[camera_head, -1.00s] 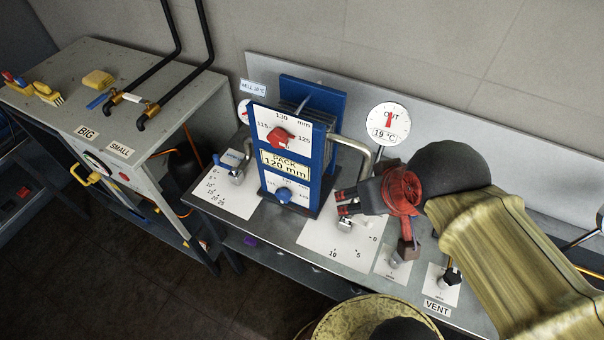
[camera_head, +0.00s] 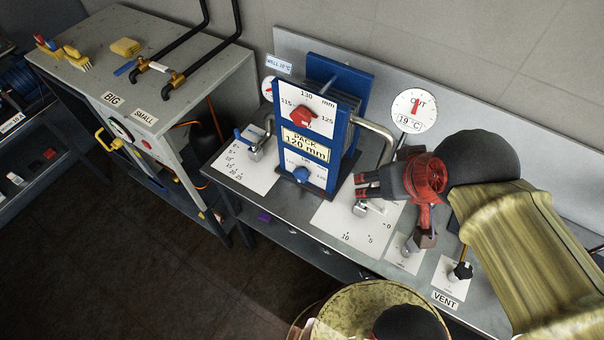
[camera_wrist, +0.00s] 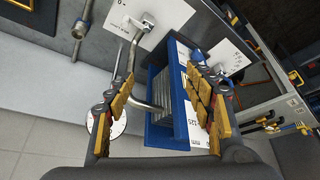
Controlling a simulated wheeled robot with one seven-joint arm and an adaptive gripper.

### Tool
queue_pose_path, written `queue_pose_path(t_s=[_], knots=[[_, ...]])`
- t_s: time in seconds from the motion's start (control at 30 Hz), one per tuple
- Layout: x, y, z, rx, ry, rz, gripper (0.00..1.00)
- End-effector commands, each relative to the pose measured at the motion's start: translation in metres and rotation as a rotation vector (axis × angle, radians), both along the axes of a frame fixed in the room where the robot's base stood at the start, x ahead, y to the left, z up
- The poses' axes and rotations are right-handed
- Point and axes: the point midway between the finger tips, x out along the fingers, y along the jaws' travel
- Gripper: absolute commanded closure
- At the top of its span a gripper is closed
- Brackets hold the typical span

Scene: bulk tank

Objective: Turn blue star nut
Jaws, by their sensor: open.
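The blue star nut (camera_head: 302,174) is low on the front plate of the blue plate pack (camera_head: 342,118), under the yellow "PACK 120 mm" label. A red star nut (camera_head: 303,117) is higher on the same plate, by a 115–130 mm scale. My gripper (camera_head: 362,186) is open and empty, to the right of the pack and apart from the blue nut, with its fingers pointing left. In the wrist view my open fingers (camera_wrist: 160,80) show yellow pads, with the pack's blue frame (camera_wrist: 180,108) beyond and between them.
A bent metal pipe (camera_head: 378,128) runs beside the pack near my gripper. A round gauge (camera_head: 414,110) stands behind. Small valves stand on white plates on the bench, one near the VENT label (camera_head: 445,299). A grey cabinet (camera_head: 150,75) stands left across a gap.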

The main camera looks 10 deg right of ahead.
Motion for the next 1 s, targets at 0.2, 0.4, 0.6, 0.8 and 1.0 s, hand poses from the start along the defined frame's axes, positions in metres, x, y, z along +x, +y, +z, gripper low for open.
queue_pose_path(t_s=[0.2,0.4,0.6,0.8,1.0], knots=[[0.0,0.0,0.0,0.0,0.0,0.0,0.46],[0.0,0.0,0.0,0.0,0.0,0.0,0.46],[0.001,0.001,-0.002,-0.006,0.015,0.005,0.46],[0.012,0.002,-0.026,-0.098,0.185,0.055,0.46],[0.03,0.004,-0.062,-0.311,0.416,0.133,0.46]])
